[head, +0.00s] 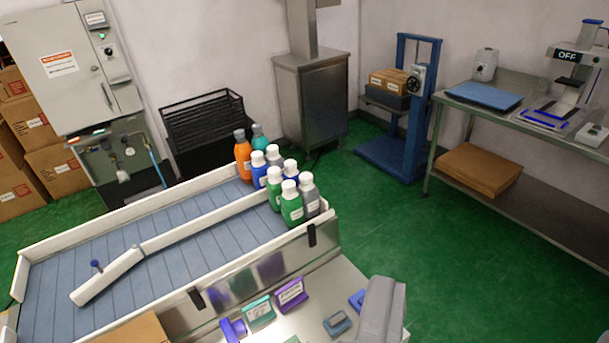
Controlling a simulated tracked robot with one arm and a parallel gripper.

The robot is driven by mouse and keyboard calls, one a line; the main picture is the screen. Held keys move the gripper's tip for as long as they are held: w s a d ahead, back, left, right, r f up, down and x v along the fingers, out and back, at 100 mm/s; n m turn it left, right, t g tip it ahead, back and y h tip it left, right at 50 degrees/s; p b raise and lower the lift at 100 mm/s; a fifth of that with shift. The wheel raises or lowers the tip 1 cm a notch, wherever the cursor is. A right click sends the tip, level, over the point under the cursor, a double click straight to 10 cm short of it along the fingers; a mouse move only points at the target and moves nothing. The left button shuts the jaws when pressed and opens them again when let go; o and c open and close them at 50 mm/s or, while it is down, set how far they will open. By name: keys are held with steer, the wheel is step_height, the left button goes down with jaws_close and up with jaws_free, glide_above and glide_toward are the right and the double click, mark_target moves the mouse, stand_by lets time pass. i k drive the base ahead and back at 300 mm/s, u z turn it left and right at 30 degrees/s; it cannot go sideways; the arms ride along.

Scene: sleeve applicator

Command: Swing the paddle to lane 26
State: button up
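The paddle (108,277) is a short white bar lying over the blue slatted conveyor (60,285), with a dark blue knob (96,265) on a stem. Its inner end meets a long white divider rail (205,222) that splits the belt into two lanes. Its free end angles toward the near left, over the belt and apart from both side walls. No lane number is readable. A grey part at the bottom right, seemingly my gripper (383,308), is well to the right of the paddle; its fingers cannot be made out.
Several white-capped bottles (291,205) crowd the belt's far right end; an orange bottle (242,155) and a teal one stand beyond the divider. A cardboard box (135,330) is at the bottom left. Green floor is open to the right.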

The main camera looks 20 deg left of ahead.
mark_target(85, 293)
steer(key=u, duration=1.75)
steer(key=k, duration=0.65)
steer(key=z, duration=0.45)
steer(key=i, duration=1.35)
steer(key=u, duration=0.5)
